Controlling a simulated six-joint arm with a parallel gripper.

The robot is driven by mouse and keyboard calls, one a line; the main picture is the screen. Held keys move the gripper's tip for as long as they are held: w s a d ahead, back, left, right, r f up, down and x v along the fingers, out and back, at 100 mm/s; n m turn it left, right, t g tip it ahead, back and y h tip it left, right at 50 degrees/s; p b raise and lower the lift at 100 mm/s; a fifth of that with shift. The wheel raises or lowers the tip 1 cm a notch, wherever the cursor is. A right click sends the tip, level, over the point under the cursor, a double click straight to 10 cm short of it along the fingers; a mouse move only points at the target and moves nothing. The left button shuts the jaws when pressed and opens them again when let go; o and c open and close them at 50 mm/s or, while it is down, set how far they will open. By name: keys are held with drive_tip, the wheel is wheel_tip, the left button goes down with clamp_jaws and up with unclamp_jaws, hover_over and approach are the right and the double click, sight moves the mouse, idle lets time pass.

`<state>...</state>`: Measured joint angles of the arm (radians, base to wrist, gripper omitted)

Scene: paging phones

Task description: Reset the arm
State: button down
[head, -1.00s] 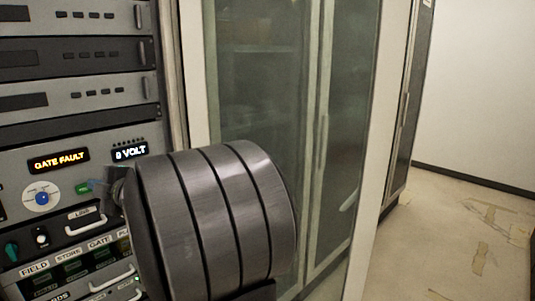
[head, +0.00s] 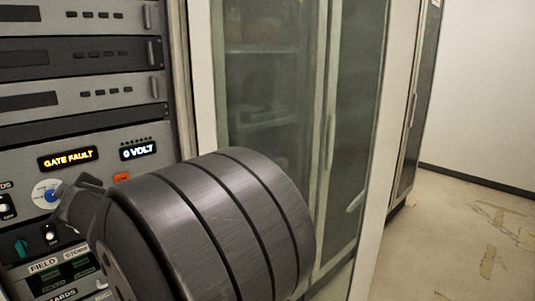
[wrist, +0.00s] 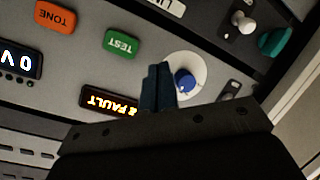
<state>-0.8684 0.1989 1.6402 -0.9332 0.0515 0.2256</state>
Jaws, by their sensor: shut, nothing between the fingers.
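My gripper (wrist: 158,88) is shut and empty in the wrist view, its dark fingertips together in front of the rack panel. In that view the fingers are just beside the blue knob (wrist: 185,82) on its white dial; I cannot tell whether they touch it. In the head view my gripper (head: 72,203) is partly hidden behind my large grey arm link, just right of the blue knob (head: 45,194). The green TEST button (wrist: 121,44) and the orange TONE button (wrist: 55,17) show in the wrist view.
The rack panel carries a lit GATE FAULT display (head: 68,158) and a 0 VOLT display (head: 138,150). A teal knob (head: 21,248) sits low on the left. A glass-door cabinet (head: 275,100) stands right of the rack. Floor (head: 460,235) at the right is open, with tape scraps.

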drive_tip(key=shift+s+a+f+m+h, duration=0.1)
drive_tip(key=shift+s+a+m+h, duration=0.55)
drive_tip(key=shift+m, duration=0.65)
drive_tip(key=shift+s+a+m+h, duration=0.45)
drive_tip(key=shift+s+a+m, duration=0.35)
drive_tip(key=shift+m, duration=0.5)
